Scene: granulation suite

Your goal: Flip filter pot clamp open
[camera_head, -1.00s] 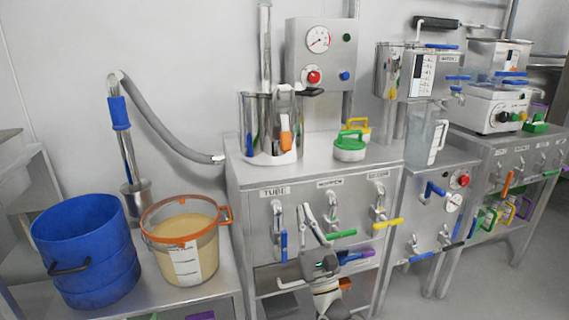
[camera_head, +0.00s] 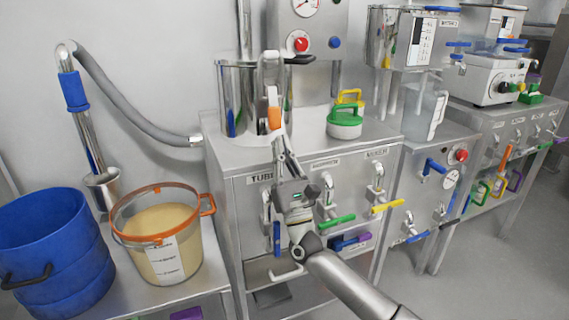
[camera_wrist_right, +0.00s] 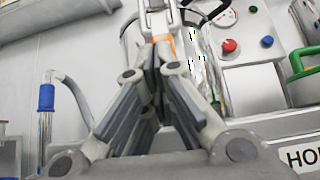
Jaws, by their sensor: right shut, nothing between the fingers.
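The steel filter pot (camera_head: 238,95) stands on the left part of the bench top. Its pale grey clamp (camera_head: 270,72) faces me and ends in an orange tip (camera_head: 274,118), which hangs down. The clamp also shows at the top of the right wrist view (camera_wrist_right: 158,18). My right gripper (camera_head: 277,140) is shut and empty, its fingers pointing up just below the orange tip. In the wrist view the fingertips overlap the orange part, and I cannot tell whether they touch it. My left gripper is not in view.
A green-lidded item (camera_head: 345,122) sits right of the pot. A gauge panel (camera_head: 308,40) stands behind. Taps with coloured handles (camera_head: 338,219) line the bench front. A blue bucket (camera_head: 50,250) and a beige-filled tub (camera_head: 165,240) stand at left.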

